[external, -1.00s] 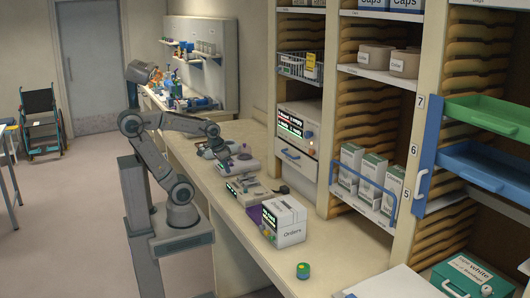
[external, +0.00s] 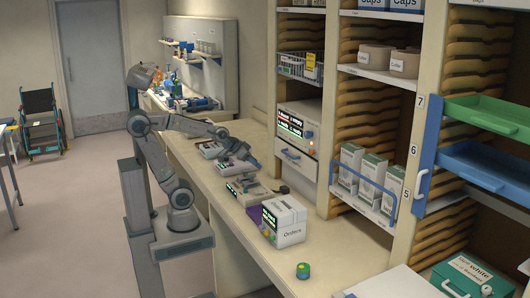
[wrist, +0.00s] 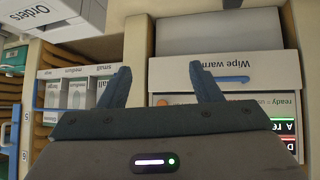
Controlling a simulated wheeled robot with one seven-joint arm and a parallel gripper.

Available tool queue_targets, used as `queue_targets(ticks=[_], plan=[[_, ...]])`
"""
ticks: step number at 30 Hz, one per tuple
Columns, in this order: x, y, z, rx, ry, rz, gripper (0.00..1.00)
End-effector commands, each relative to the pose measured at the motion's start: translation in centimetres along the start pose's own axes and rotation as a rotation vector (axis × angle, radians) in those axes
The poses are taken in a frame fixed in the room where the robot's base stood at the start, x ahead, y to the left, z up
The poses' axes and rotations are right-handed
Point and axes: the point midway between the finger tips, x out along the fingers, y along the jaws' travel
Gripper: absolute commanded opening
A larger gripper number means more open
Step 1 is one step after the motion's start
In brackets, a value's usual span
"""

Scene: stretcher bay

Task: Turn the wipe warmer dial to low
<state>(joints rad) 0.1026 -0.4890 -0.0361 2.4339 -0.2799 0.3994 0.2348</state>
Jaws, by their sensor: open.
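The wipe warmer (external: 297,141) is a white box with a lit display and a drawer front, in a bay of the shelving behind the counter. In the wrist view its labelled front (wrist: 180,68) appears upside down, with a blue handle (wrist: 231,79) and a lit display (wrist: 284,126). A small round dial (external: 309,135) shows at its right side in the external view, too small to read its setting. In the external view my gripper (external: 255,163) is above the counter, left of the warmer.
On the counter (external: 237,222) below the arm are several small devices, a white Orders box (external: 290,229) and a green round item (external: 303,270). Boxes behind a blue rail (external: 375,191) fill the bay to the right. The front counter is partly clear.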

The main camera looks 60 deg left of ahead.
Motion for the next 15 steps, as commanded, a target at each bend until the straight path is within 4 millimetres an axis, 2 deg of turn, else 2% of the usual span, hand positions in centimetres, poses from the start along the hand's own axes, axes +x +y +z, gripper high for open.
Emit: queue_targets(ticks=[1,3,9,15], plan=[[1.1,0.8,-1.4,0.015,0.079,0.014,0.58],[1.7,1.8,-4.0,0.029,0.198,0.020,0.58],[2.3,3.3,-10.1,0.036,0.505,-0.036,0.58],[1.8,3.1,-13.3,0.012,0.698,-0.150,0.58]])
